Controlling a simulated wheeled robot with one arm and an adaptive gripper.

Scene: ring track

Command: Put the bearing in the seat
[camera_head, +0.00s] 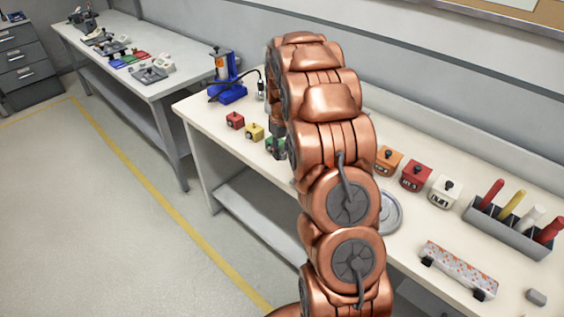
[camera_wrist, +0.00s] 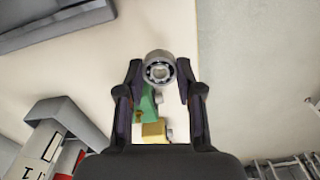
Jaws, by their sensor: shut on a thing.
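A silver ring-shaped bearing (camera_wrist: 159,69) with a dark inner race is between the fingertips of my gripper (camera_wrist: 159,78) in the wrist view. My gripper is shut on it, with the bearing's round face towards the camera. In the head view my copper arm reaches over the bench, and the bearing is hidden. I cannot tell for sure which thing is the seat. A blue press-like device (camera_head: 227,80) stands at the bench's far left end. A round grey dish (camera_head: 391,212) lies partly behind my arm.
On the bench (camera_head: 520,205) are small red (camera_head: 235,120), yellow (camera_head: 254,132) and green blocks, then orange (camera_head: 388,160), red (camera_head: 416,176) and white (camera_head: 444,191) ones. A grey holder (camera_head: 510,231) with handles and a patterned bar (camera_head: 458,268) are at right.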

